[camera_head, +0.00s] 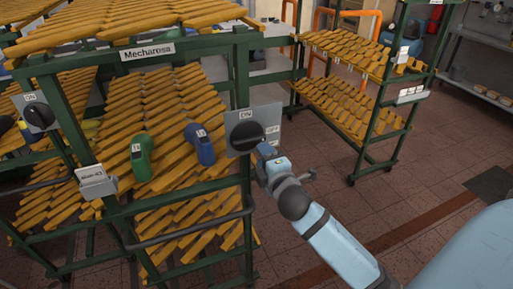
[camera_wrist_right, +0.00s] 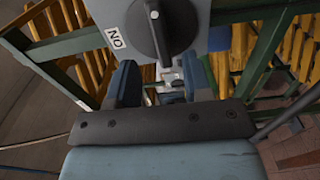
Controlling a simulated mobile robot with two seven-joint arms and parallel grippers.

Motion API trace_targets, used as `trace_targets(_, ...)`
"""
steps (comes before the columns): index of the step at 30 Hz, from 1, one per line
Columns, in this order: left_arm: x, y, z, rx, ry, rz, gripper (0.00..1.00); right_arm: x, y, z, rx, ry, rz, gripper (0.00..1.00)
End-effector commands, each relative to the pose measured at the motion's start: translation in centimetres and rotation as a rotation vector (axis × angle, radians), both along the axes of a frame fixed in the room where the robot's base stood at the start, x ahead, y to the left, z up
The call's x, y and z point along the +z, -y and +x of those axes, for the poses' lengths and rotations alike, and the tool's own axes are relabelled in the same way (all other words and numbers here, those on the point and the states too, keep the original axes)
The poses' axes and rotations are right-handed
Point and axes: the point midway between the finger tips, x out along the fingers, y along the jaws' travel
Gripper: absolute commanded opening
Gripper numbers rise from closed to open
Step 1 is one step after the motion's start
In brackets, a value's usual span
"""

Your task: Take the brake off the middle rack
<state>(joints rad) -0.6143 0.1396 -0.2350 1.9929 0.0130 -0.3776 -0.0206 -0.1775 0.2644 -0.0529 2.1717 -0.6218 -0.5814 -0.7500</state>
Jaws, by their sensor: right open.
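The middle rack (camera_head: 246,65) is a green frame marked "Mecharosa", with yellow shoe lasts on slanted shelves. Its brake is a black round knob (camera_head: 247,135) on a grey plate at the right post, with an "ON" label above it. The knob also shows in the right wrist view (camera_wrist_right: 161,27), its ridge upright and the "ON" label to its left. A small label sits to the knob's right in the head view. My right gripper (camera_head: 266,151) is open just below and right of the knob, with nothing between its fingers. My left gripper is out of view.
A green last (camera_head: 142,157) and a blue last (camera_head: 201,146) stand out at the middle rack's front. A left rack has its own knob (camera_head: 39,115). A right rack (camera_head: 346,90) stands farther back. Tiled floor (camera_head: 430,165) is clear at right.

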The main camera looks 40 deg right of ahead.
Motion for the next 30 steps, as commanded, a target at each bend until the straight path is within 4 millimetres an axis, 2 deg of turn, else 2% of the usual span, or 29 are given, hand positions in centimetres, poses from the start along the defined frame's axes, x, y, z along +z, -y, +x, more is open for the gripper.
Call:
trace_targets(3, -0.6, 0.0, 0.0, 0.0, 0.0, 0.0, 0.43, -0.2, -0.6, -2.5, 0.0, -0.001, 0.0, 0.46)
trace_targets(10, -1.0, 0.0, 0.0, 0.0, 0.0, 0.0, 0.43, -0.1, -1.2, -5.3, -0.001, -0.001, 0.0, 0.46)
trace_targets(30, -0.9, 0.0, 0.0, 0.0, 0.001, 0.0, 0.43, -0.1, -1.4, -5.7, 0.002, -0.003, 0.008, 0.46)
